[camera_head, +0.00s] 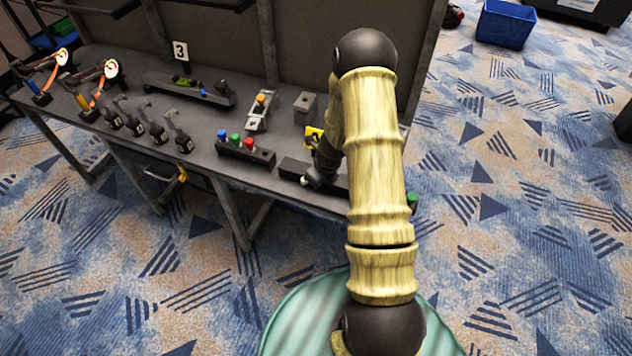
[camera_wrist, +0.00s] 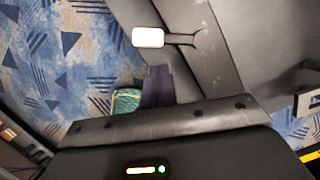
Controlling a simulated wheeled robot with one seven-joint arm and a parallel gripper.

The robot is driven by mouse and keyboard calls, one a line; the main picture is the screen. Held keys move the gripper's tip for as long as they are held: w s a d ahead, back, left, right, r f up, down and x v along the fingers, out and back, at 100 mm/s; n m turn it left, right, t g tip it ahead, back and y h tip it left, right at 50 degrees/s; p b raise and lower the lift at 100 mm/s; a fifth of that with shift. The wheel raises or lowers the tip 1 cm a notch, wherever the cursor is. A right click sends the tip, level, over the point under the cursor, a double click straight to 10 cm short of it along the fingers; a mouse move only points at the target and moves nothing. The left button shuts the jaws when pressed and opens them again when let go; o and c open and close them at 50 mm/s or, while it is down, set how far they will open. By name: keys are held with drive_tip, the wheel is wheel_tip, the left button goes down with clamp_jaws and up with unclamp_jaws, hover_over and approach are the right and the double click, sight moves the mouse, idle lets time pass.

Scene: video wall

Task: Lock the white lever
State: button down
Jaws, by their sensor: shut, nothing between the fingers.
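The white lever (camera_wrist: 148,37) shows in the wrist view as a white rectangular tip on a thin dark stem, which joins a dark housing (camera_wrist: 205,55) to its right. My gripper (camera_wrist: 157,84) is shut and empty, its dark fingers just below the lever in the picture; a gap shows between them. In the head view my gripper (camera_head: 316,180) is low over a black base (camera_head: 292,168) at the bench's front right. A small white spot (camera_head: 304,182) beside it looks like the lever tip. My arm hides part of this area.
The grey bench (camera_head: 215,165) carries several other devices to the left, including a block with blue, green and red buttons (camera_head: 246,149). A yellow part (camera_head: 313,136) is close behind my gripper. A dark panel (camera_head: 225,45) stands behind. Carpet to the right is open; a blue bin (camera_head: 505,25) stands far back.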

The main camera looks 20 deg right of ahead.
drive_tip(key=shift+w+d, duration=0.15)
drive_tip(key=shift+d, duration=0.3)
drive_tip(key=shift+s+d+f+b, duration=0.15)
drive_tip(key=shift+s+f+b, duration=0.15)
drive_tip(key=shift+s+b, duration=0.3)
drive_tip(key=shift+s+d+r+b, duration=0.1)
drive_tip(key=shift+s+d+b, duration=0.05)
drive_tip(key=shift+s+b, duration=0.4)
drive_tip(key=shift+s+d+b, duration=0.15)
drive_tip(key=shift+s+b, duration=0.15)
drive_tip(key=shift+s, duration=0.4)
drive_tip(key=a+p+v, duration=0.1)
drive_tip(key=p+v, duration=0.1)
drive_tip(key=v, duration=0.8)
drive_tip(key=shift+r+p, duration=0.15)
drive_tip(key=shift+p, duration=0.15)
drive_tip(key=shift+d, duration=0.15)
